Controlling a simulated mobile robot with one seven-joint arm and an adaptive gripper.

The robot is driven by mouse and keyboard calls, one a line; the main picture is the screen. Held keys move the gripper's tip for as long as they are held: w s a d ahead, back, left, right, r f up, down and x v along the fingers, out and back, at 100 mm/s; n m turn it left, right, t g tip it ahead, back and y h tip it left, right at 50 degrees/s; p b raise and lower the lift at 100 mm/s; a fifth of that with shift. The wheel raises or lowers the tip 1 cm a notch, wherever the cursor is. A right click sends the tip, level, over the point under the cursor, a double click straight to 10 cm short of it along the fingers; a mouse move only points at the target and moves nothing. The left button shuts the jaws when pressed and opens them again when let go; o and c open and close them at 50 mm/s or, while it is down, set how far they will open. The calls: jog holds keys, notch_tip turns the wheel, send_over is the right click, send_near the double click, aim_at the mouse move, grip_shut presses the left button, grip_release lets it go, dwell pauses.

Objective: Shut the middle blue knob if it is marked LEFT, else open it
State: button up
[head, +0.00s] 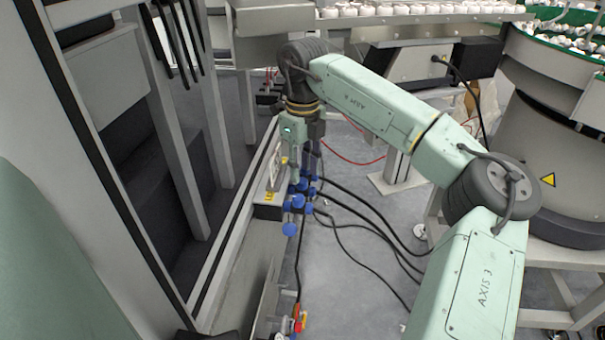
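Several blue knobs (297,201) are clustered on the side of a grey machine frame, at the centre of the head view. The lowest round blue knob (290,229) hangs a little apart from the others. Which one is the middle knob, and how it is turned, I cannot tell. No LEFT marking is readable. My gripper (308,172) points down at the top of the cluster, close to the upper knobs. Its fingers are small and dark, partly merged with the knobs, so contact and opening are unclear.
Black cables (365,225) run from the knobs across the grey floor to the right. A yellow label (268,197) is on the frame beside them. A large bowl feeder (560,140) stands right. The tall cabinet frame borders the left.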

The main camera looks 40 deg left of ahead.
aim_at(302, 184)
jog(key=shift+f, duration=1.45)
jog(key=shift+c, duration=0.2)
grip_shut()
